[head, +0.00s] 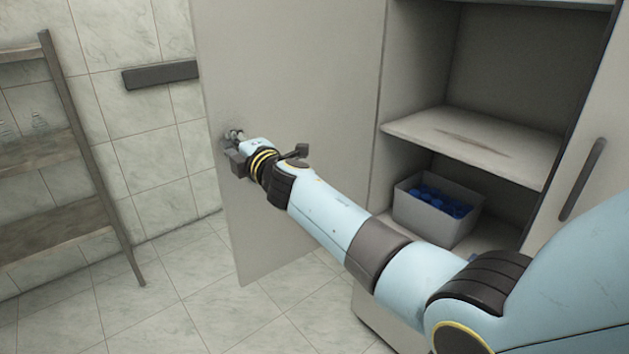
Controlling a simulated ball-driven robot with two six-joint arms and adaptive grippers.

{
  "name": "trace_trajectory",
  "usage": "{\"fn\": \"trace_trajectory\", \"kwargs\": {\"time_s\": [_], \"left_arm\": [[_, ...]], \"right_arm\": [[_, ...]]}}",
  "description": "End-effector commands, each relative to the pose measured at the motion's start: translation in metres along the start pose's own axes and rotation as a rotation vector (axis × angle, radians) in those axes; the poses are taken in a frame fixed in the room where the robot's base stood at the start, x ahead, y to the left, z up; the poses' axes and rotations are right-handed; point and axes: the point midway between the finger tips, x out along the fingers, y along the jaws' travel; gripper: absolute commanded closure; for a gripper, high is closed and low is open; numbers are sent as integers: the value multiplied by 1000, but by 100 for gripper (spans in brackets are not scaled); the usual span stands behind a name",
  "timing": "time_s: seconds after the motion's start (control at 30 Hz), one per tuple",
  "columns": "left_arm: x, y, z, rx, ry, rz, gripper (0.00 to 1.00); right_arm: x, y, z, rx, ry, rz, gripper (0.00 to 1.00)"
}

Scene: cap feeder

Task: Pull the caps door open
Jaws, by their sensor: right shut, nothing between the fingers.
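The caps door (310,90) is a tall pale grey panel that stands swung open to the left of the cabinet. My right gripper (233,140) is at the door's left edge, close against its face, shut with nothing between its fingers. Its fingertips are small in the picture and partly hidden by the wrist. I cannot tell whether it touches the door. The door's handle is not clearly visible. My left gripper is not in view.
Inside the open cabinet, a grey bin (437,222) of blue caps (440,200) stands below a shelf (465,143). A closed door with a dark handle (582,180) is at the right. A rack (92,160) stands at the left. Tiled floor (170,290) between is clear.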

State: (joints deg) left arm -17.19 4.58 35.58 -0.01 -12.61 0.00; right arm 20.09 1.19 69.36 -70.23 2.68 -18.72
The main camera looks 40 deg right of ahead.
Motion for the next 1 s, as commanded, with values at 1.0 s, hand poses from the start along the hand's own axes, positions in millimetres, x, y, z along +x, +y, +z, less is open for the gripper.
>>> {"fn": "trace_trajectory", "kwargs": {"time_s": [1.0], "left_arm": [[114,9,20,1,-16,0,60]], "right_arm": [[107,0,0,1,-231,-3,100]]}}
